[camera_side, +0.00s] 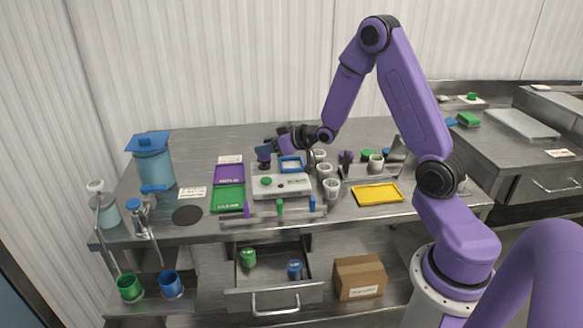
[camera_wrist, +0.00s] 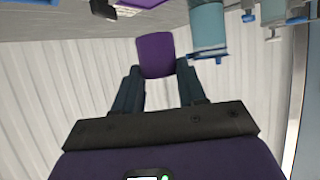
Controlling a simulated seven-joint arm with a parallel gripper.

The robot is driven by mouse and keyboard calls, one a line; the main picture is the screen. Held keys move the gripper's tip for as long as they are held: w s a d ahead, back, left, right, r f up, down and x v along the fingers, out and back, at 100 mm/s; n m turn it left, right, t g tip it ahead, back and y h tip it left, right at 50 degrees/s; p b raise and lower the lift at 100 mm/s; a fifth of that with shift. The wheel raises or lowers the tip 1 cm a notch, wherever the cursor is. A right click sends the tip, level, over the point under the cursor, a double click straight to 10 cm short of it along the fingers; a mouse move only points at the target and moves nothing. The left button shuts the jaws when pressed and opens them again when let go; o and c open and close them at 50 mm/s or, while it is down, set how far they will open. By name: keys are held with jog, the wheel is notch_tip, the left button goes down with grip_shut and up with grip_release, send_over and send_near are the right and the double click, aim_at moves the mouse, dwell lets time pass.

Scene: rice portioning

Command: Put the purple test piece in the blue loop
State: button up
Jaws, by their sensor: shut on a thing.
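A purple piece (camera_wrist: 155,55) is held between the two dark fingers of my gripper (camera_wrist: 157,68) in the wrist view. In the side view my gripper (camera_side: 268,147) is above the back of the steel table, and a dark purple shape (camera_side: 264,157) shows at its fingers. A blue rectangular frame (camera_side: 291,164), which looks like the blue loop, is just right of and below my gripper, at the back of a white device. The held piece appears apart from this frame. A small purple peg (camera_side: 247,210) stands in the front rack.
The white device (camera_side: 293,188) has a green button. Purple (camera_side: 230,174) and green (camera_side: 227,199) trays lie left of it, a yellow tray (camera_side: 377,195) right. Several white cups (camera_side: 332,187) stand close by on the right. A blue-lidded container (camera_side: 152,162) stands far left. A drawer below is open.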

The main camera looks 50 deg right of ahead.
jog(key=d, duration=1.1)
jog(key=shift+n+y, duration=0.3)
jog(key=shift+s+d+f, duration=0.15)
jog(key=shift+f, duration=1.2)
jog(key=shift+s+d+f, duration=0.15)
jog(key=shift+s+f, duration=0.05)
jog(key=shift+f, duration=1.2)
jog(key=shift+s+d+f, duration=0.15)
jog(key=shift+f, duration=1.2)
jog(key=shift+f, duration=0.15)
jog(key=o, duration=1.1)
jog(key=shift+c, duration=0.2)
